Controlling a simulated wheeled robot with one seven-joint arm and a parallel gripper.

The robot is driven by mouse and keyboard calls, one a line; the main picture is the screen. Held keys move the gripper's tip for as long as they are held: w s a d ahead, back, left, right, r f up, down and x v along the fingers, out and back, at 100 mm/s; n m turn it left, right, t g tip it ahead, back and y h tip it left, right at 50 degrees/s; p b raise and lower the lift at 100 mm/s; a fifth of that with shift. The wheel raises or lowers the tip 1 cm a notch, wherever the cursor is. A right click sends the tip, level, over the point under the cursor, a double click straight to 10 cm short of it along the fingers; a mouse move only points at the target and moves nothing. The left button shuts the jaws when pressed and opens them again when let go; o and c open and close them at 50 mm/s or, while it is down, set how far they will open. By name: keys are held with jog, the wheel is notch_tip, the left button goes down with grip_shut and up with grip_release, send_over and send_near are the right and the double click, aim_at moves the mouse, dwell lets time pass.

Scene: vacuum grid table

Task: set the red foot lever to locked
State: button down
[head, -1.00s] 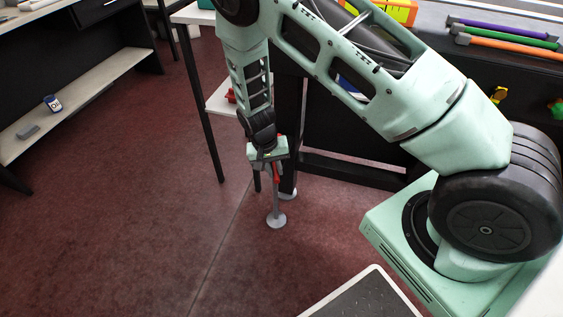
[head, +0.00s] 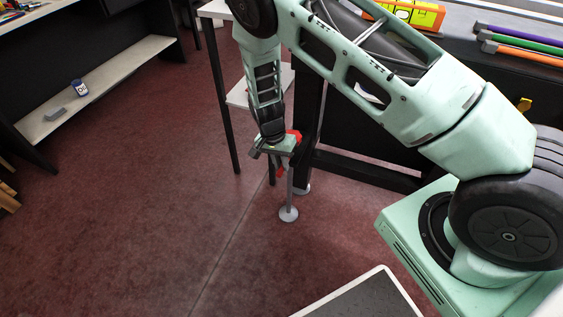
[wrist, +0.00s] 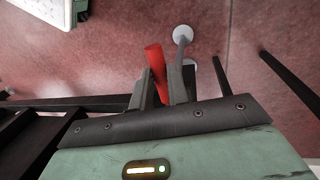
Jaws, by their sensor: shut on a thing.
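The red foot lever (wrist: 154,60) runs between the two fingers of my gripper (wrist: 160,84) in the wrist view. The fingers are shut on it. In the head view red parts of the lever (head: 281,172) show just below and to the upper right of my gripper (head: 270,155), beside a thin grey post. The post stands on a round pale foot (head: 288,214) on the floor. My gripper hides part of the lever, and I cannot read any locked marking.
A black table frame (head: 365,170) stands behind and right of the lever. A small side table with a white shelf (head: 238,97) and thin dark legs is just left of it. The dark red floor (head: 150,210) at left is clear. A low bench (head: 100,85) stands far left.

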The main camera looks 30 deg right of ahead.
jog(key=shift+w, duration=0.1)
jog(key=c, duration=1.3)
grip_release()
jog(key=shift+c, duration=0.2)
jog(key=shift+r, duration=0.1)
notch_tip(320, 180, up, 17)
jog(key=w+a+p, duration=0.2)
jog(key=p, duration=0.1)
jog(key=shift+w, duration=0.25)
jog(key=shift+a, duration=0.2)
